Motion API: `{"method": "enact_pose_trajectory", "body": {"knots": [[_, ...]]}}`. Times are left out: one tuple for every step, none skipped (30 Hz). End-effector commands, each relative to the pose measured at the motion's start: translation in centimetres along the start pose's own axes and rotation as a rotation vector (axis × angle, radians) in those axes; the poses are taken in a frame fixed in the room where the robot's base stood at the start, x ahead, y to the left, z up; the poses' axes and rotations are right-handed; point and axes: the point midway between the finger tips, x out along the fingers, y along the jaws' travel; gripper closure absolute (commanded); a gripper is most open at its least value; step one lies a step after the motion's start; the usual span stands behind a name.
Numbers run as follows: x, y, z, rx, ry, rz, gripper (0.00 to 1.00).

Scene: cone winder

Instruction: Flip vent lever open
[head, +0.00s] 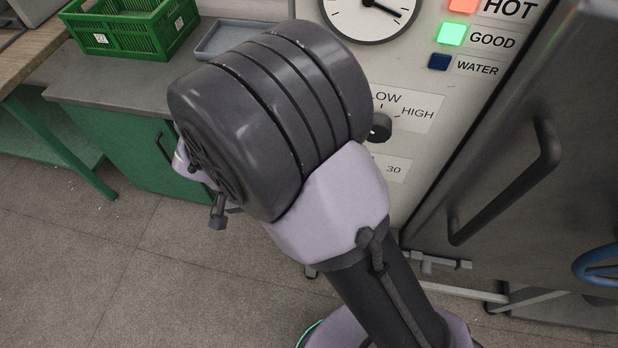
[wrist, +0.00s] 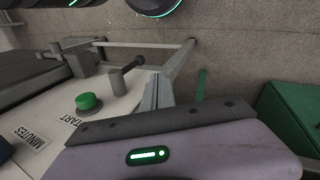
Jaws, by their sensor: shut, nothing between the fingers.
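In the wrist view, a short grey post with a dark, round-ended arm (wrist: 124,77) stands out from the pale panel, beyond the green START button. It looks like the vent lever, but I see no label on it and cannot tell whether it is open or closed. My gripper (wrist: 157,80) is shut and empty, its grey fingers together just right of the lever's dark end. I cannot tell whether they touch it. In the head view my own arm covers the middle, and I cannot make out the lever or the fingertips there.
The green START button (wrist: 88,102) is close by on the panel. In the head view, a knob (head: 380,127) marked LOW and HIGH is beside my arm, and the GOOD light (head: 452,34) glows green. A grey door handle (head: 510,185) juts out at right. Floor is clear at lower left.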

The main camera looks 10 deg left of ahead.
Motion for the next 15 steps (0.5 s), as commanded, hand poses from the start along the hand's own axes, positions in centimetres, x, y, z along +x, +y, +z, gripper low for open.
{"method": "enact_pose_trajectory", "body": {"knots": [[0.0,0.0,0.0,0.000,0.000,0.000,1.00],[0.0,0.0,0.0,0.000,0.000,0.000,1.00],[-0.1,0.1,0.0,0.001,0.000,-0.001,1.00],[-0.1,0.1,0.0,0.001,0.000,-0.001,1.00],[-0.1,0.1,0.0,0.001,-0.001,-0.001,1.00],[-0.1,0.1,0.0,0.001,-0.001,-0.001,1.00],[0.0,0.1,0.0,0.001,-0.001,-0.001,1.00],[0.1,0.1,0.0,0.001,-0.001,-0.001,1.00],[0.4,0.1,0.0,0.001,-0.001,-0.001,1.00],[0.8,0.0,0.0,0.001,-0.001,-0.001,1.00],[1.2,0.0,0.0,0.001,-0.002,-0.001,1.00],[2.0,0.0,0.0,0.001,-0.003,0.000,1.00],[2.7,0.0,0.0,0.000,-0.003,0.000,1.00],[3.4,0.0,0.0,0.001,-0.004,0.000,1.00],[4.3,0.0,0.0,0.002,-0.003,0.000,1.00]]}}
